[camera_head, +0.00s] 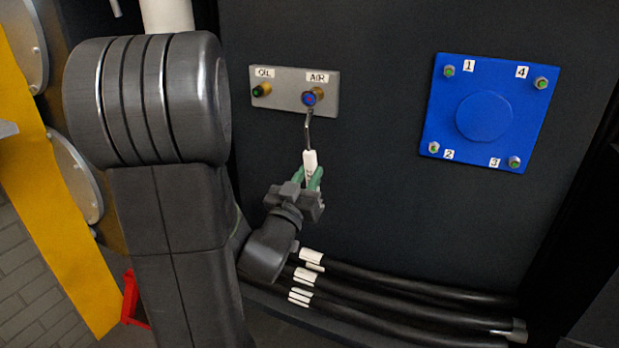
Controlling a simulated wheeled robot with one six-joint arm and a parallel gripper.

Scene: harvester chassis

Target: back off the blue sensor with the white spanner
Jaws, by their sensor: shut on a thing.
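The blue sensor (310,99) sits in a brass fitting under the AIR label on a small grey plate (287,91). My gripper (312,181) is below the plate, its green fingers shut on the white spanner (310,160). The spanner's grey metal shaft points up from the white part, and its upper end meets the lower side of the blue sensor. Whether its jaw is seated around the sensor is too small to tell.
A blue square plate (484,115) with several numbered bolts is on the dark panel (380,190) at right. Black hoses (400,292) with white bands run below my gripper. A yellow post (50,170) and a red object (133,300) are at left. The panel between the plates is clear.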

